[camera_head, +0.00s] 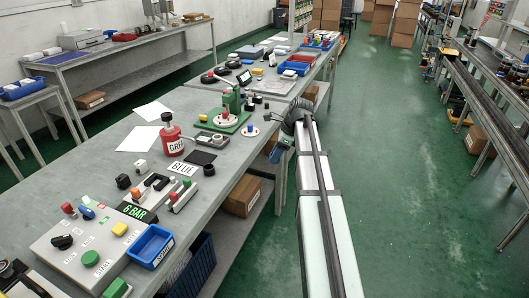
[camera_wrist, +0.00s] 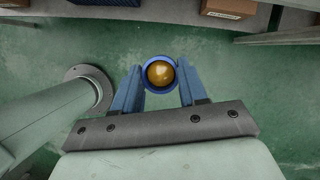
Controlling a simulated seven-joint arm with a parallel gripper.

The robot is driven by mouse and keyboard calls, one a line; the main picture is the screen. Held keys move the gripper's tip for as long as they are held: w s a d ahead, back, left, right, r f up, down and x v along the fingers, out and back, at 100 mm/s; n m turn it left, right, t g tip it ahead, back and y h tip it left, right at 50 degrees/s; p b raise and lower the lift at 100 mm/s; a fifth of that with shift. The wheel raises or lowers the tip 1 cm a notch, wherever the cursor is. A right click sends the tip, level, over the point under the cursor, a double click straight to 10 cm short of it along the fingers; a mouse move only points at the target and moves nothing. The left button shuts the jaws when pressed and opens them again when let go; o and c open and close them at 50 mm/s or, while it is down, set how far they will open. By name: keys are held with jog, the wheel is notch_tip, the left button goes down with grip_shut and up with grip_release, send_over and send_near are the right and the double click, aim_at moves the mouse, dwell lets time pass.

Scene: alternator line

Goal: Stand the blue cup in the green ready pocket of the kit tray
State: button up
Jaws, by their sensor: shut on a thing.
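My gripper (camera_wrist: 161,75) is shut on the blue cup (camera_wrist: 160,57). The cup sits between the two blue fingertips, seen from above as a blue ring with a round amber content inside. Green floor lies below it in the wrist view. In the head view my gripper hangs off the table's right edge, where the cup is too small to make out. A small grey tray (camera_head: 209,140) lies on the table beside the red GRE-labelled container; I cannot tell whether it is the kit tray. No green pocket can be made out with certainty.
The grey table (camera_head: 120,140) holds a green-based press (camera_head: 229,115), a red container (camera_head: 171,140), a BLUE label card (camera_head: 183,169), a control panel (camera_head: 90,250) and a blue bin (camera_head: 151,246). Cardboard boxes (camera_wrist: 229,8) stand on the shelf below.

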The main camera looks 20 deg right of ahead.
jog(key=shift+a, duration=0.2)
jog(key=w+a+r+n, duration=0.1)
jog(key=w+a, duration=0.3)
jog(key=a, duration=0.2)
jog(key=w+a+r+n, duration=0.1)
jog(key=w+a, duration=0.4)
jog(key=a, duration=0.1)
jog(key=w+a+r+n+g, duration=0.1)
jog(key=w+a, duration=0.3)
jog(key=a, duration=0.2)
jog(key=shift+w+a+r, duration=0.15)
jog(key=shift+a+r, duration=0.05)
jog(key=shift+a, duration=0.05)
jog(key=w+a+r+m, duration=0.1)
jog(key=w, duration=0.6)
jog(key=w+a+r+m, duration=0.1)
jog(key=w+m, duration=0.1)
jog(key=w, duration=0.4)
jog(key=shift+w+a+r+t, duration=0.3)
jog(key=shift+w+r+t, duration=0.1)
jog(key=shift+f, duration=0.15)
jog(key=shift+f, duration=2.95)
jog(key=shift+f, duration=0.3)
